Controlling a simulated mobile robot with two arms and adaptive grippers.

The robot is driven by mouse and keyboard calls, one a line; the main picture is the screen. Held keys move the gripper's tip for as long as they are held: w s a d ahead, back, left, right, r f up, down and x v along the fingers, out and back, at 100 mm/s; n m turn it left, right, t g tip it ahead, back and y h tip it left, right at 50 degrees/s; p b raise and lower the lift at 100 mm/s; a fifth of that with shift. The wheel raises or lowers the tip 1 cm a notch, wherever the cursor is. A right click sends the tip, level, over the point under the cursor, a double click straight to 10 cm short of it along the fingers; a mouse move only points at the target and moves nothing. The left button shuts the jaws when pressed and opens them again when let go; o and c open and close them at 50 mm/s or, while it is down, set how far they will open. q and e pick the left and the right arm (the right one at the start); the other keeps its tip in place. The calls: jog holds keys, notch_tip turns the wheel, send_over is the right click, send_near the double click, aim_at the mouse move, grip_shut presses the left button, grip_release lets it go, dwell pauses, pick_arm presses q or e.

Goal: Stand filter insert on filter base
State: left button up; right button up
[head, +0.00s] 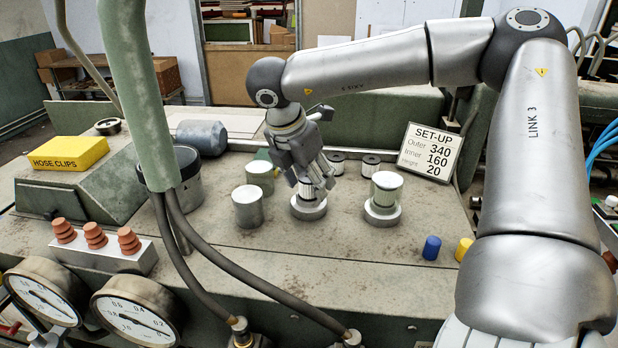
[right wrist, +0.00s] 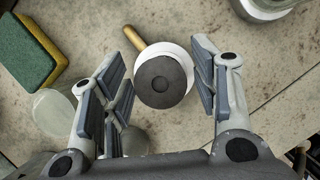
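A pleated filter insert with a dark end cap (right wrist: 160,76) stands upright on a pale round filter base (head: 309,213) near the middle of the bench. The wrist view shows the insert from above, with the white rim of the base (right wrist: 178,51) around it. My right gripper (head: 319,186) is just above the insert and partly hides it in the head view. Its fingers are open, one pair on each side of the insert, with a visible gap at the left. My left gripper is in neither view.
Another base (head: 382,217) carries a glass cylinder (head: 387,188) to the right. Two more cylinders (head: 247,208) (head: 260,176) stand to the left. Blue (head: 432,247) and yellow (head: 464,249) pieces lie front right.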

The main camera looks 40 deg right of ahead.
jog(key=shift+r+p, duration=0.25)
jog(key=shift+p, duration=0.1)
jog(key=b+v, duration=0.3)
jog(key=v, duration=0.8)
jog(key=shift+a+r+b, duration=0.15)
jog(key=shift+r+b, duration=0.15)
jog(key=shift+r, duration=0.05)
